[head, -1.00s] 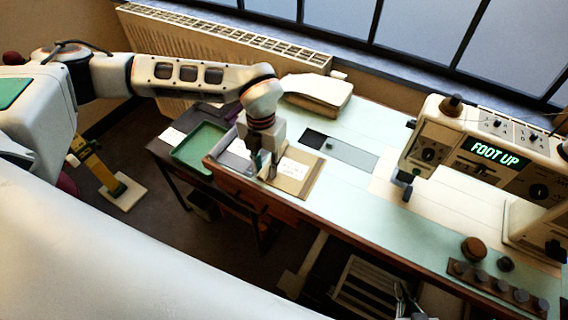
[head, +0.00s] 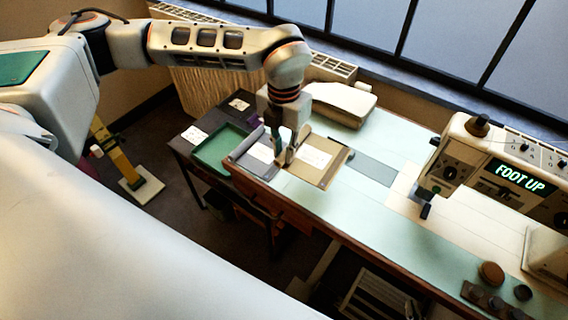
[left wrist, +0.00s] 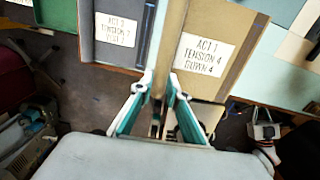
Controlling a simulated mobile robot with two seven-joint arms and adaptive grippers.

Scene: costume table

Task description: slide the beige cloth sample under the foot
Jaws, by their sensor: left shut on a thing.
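The beige cloth sample (head: 332,174), with a white label, lies flat near the left end of the sewing table. My left gripper (head: 288,160) is shut on its left edge; in the left wrist view, a raised brown strip of the sample (left wrist: 173,45) runs between the fingertips (left wrist: 158,92). The label reads "ACT 1 TENSION 4 DOWN 4". The presser foot (head: 425,210) is to the right under the machine head, apart from the sample. The machine display (head: 520,177) reads "FOOT UP".
A grey sample (head: 242,153) with its own label lies left of the beige one. A green tray (head: 208,166) sits on the dark side table. Knobs (head: 491,273) stand at front right. The tabletop towards the foot is clear.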

